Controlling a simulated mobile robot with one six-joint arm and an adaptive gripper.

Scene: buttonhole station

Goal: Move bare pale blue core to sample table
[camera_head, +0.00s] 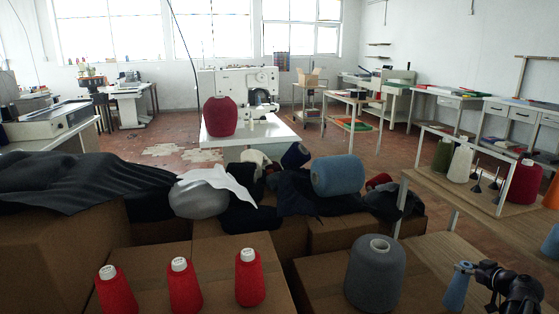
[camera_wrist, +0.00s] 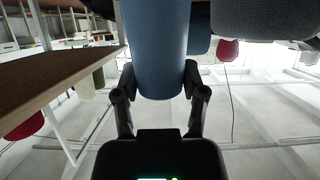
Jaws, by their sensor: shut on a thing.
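A bare pale blue core (camera_head: 456,288), a slim smooth cone, is at the lower right of the head view. My gripper (camera_head: 470,268) is shut on it, with the arm coming in from the right. In the wrist view the core (camera_wrist: 158,45) fills the space between the two fingers of my gripper (camera_wrist: 158,85), and its far end is cut off by the frame's top. A wooden-topped table (camera_head: 440,250) is just behind the core; its board also shows in the wrist view (camera_wrist: 55,82). I cannot tell which table is the sample table.
A large grey yarn cone (camera_head: 376,272) stands left of my gripper on cardboard boxes. Several red cones (camera_head: 250,277) stand further left. A white-framed rack at right holds green (camera_head: 442,155), cream (camera_head: 460,164) and red (camera_head: 524,182) cones and dark spindles.

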